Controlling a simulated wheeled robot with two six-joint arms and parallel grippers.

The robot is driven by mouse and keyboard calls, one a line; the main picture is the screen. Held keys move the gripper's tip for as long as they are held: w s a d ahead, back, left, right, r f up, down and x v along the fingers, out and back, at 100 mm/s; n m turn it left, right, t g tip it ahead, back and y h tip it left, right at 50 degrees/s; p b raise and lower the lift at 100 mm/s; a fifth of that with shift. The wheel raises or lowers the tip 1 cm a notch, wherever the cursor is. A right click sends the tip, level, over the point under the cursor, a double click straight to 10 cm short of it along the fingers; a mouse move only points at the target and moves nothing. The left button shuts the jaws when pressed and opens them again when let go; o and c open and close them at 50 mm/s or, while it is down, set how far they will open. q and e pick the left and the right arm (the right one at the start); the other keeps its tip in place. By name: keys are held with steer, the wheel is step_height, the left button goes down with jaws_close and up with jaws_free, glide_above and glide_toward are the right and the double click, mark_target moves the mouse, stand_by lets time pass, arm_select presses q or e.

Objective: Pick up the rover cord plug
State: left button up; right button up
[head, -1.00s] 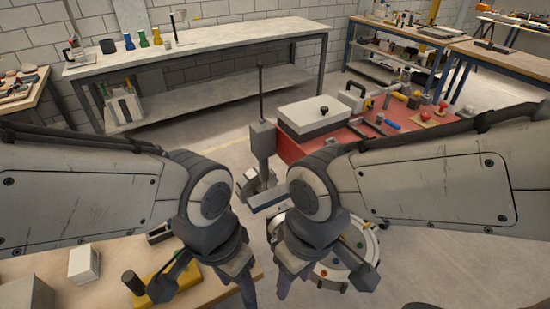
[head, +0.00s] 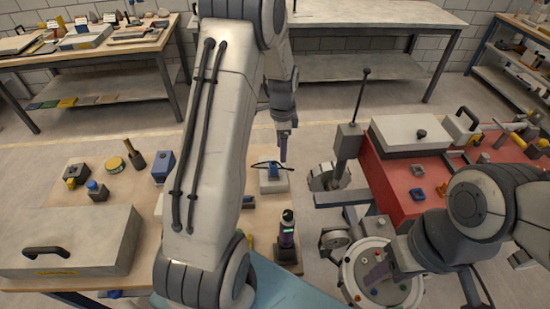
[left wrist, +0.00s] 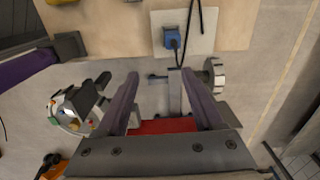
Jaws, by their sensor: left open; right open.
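A blue plug (head: 273,170) with a black cord sits on a pale block (head: 272,184) at the wooden table's right edge. In the left wrist view the blue plug (left wrist: 172,38) is near the top, on the pale plate (left wrist: 200,32), with its cord running beside it. My left gripper (head: 284,147) points down, open and empty, just above and behind the plug in the head view. In the left wrist view its fingers (left wrist: 162,100) are spread with nothing between them. My right gripper (head: 380,270) is over a round white disc (head: 350,290); its arm hides part of the disc.
A grey case (head: 65,245) is at the left. A red bench (head: 400,195) with a pale box (head: 410,133) and a thin upright rod (head: 360,95) stand to the right.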

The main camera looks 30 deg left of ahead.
mark_target(273, 162)
arm_select(q)
steer(key=a, duration=0.1)
steer(key=a+f, duration=0.1)
steer(key=a, duration=0.1)
steer(key=shift+a+f, duration=0.1)
steer(key=shift+f, duration=0.25)
step_height(273, 162, down, 4)
steer(key=shift+r+p, duration=0.1)
steer(key=shift+p, duration=0.6)
steer(key=shift+f, duration=0.35)
steer(key=shift+f+p, duration=0.4)
steer(key=shift+f, duration=0.1)
steer(key=f+p, duration=0.2)
steer(key=f, duration=0.2)
steer(key=shift+w, duration=0.2)
steer(key=shift+f, duration=0.2)
jaws_close()
